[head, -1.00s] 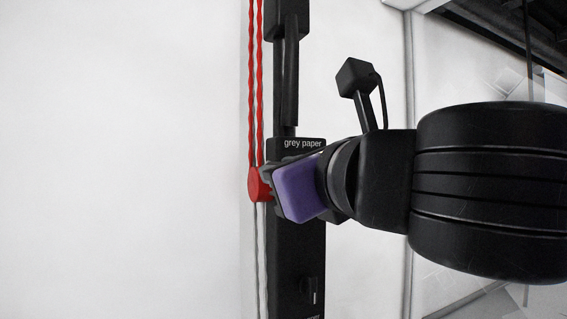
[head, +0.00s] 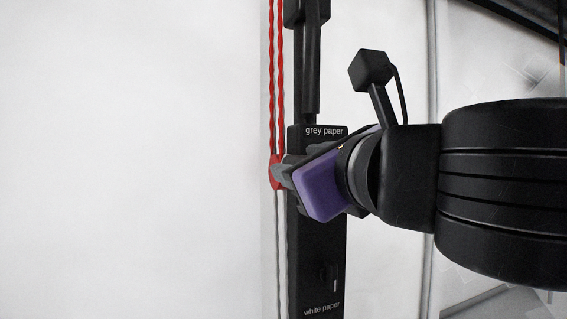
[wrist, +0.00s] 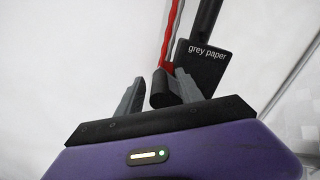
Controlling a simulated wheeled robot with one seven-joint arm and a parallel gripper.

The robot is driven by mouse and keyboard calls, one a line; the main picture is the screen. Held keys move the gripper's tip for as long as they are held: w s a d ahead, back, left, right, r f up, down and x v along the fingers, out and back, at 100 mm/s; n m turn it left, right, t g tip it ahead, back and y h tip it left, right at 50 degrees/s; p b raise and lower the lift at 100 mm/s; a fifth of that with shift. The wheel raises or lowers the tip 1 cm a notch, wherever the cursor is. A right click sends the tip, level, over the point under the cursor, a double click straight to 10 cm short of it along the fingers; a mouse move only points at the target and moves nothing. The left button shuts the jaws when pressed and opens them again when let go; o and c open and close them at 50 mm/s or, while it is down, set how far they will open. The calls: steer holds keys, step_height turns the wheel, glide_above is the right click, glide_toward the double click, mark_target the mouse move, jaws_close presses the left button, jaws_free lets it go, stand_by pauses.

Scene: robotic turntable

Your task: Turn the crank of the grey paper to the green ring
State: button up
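The grey paper unit is a black box (head: 323,142) labelled "grey paper" on a dark upright; in the wrist view the box (wrist: 204,70) is at upper right. A red round part (head: 274,176) sits at its left side, partly hidden behind my fingers. In the wrist view a short dark cylindrical knob (wrist: 161,94), seemingly the crank handle, stands between my two grey fingers. My gripper (wrist: 158,78) is open around the knob; a gap shows on the knob's left, and the right finger is close to it. My gripper's purple body (head: 326,190) hides part of the box. No green ring is visible.
Red twisted strands (head: 277,80) run up from the red part beside a dark rod (head: 311,75). Below is a "white paper" label (head: 322,310) with a small dark knob (head: 328,278). The white wall (head: 130,160) at left is bare.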

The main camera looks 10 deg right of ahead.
steer(key=shift+s, duration=0.1)
steer(key=s+d+b, duration=0.1)
steer(key=s, duration=0.6)
steer(key=shift+s, duration=0.25)
stand_by(0.4)
